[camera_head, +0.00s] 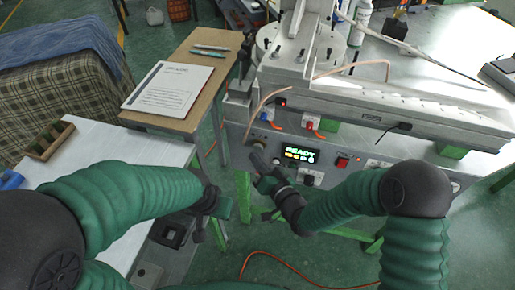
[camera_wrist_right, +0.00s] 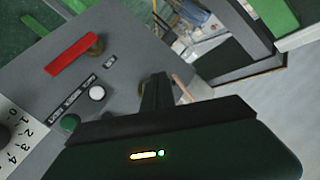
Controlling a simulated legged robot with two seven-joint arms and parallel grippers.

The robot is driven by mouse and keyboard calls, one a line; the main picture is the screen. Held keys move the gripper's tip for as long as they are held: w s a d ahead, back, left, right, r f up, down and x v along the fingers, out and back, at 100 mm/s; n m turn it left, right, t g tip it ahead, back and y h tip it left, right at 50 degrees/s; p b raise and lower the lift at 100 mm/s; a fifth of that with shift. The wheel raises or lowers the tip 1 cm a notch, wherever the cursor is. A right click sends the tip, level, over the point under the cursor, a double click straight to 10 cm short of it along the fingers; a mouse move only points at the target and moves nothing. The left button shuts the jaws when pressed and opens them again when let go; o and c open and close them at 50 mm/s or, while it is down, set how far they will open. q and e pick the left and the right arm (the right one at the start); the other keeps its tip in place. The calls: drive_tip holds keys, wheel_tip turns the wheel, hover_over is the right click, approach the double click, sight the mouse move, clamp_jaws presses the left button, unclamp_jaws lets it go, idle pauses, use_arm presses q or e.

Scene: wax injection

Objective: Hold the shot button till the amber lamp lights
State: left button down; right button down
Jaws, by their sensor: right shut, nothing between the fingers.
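The machine's front panel (camera_head: 340,150) carries a lit display (camera_head: 299,154) reading READY in green, with small coloured marks below it. In the right wrist view a white round button (camera_wrist_right: 97,93) and a green round button (camera_wrist_right: 70,122) sit beside small labels I cannot read surely. I cannot tell which is the shot button, nor pick out an amber lamp. My right gripper (camera_head: 259,164) is shut and empty, close to the panel left of the display; its fingers (camera_wrist_right: 156,92) show right of the white button. Contact is unclear. My left gripper (camera_head: 222,207) hangs low at left, its jaws unclear.
A red handle (camera_wrist_right: 75,54) and a numbered dial (camera_wrist_right: 10,135) are on the panel near the buttons. A red switch (camera_head: 342,162) is right of the display. A wooden stand (camera_head: 190,75) with a paper sheet (camera_head: 168,88) and a white table (camera_head: 95,150) stand left.

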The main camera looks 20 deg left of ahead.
drive_tip(key=shift+w, duration=0.35)
drive_tip(key=shift+w+r, duration=0.15)
drive_tip(key=shift+w, duration=0.4)
idle(1.9)
drive_tip(key=shift+s, duration=0.1)
idle(1.2)
drive_tip(key=shift+s, duration=0.85)
drive_tip(key=s, duration=0.5)
